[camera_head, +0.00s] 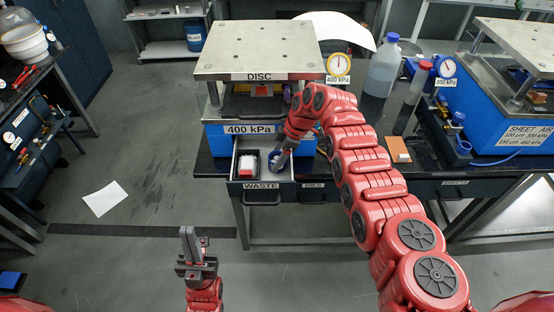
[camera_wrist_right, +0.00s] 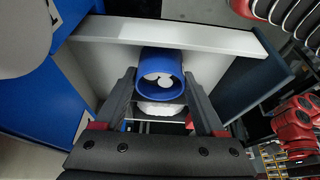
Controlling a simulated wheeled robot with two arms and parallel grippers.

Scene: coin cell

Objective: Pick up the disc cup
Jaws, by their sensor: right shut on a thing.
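The disc cup is a blue round cup (camera_wrist_right: 160,97) in the open drawer marked WASTE (camera_head: 262,186), under the DISC press. In the right wrist view I look into its open mouth, where pale round shapes show. My right gripper (camera_head: 276,161) reaches down into the drawer from the right. Its two fingers stand on either side of the cup, and it is shut on the cup. In the head view the cup is mostly hidden by the gripper. My left gripper (camera_head: 188,236) is raised over the floor, away from the bench; its finger gap cannot be made out.
A dark holder with a white and red item (camera_head: 249,164) sits left of the cup in the drawer. The DISC press (camera_head: 258,52) overhangs behind. A clear bottle (camera_head: 384,68) and an orange-brown pad (camera_head: 397,150) are on the bench to the right.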

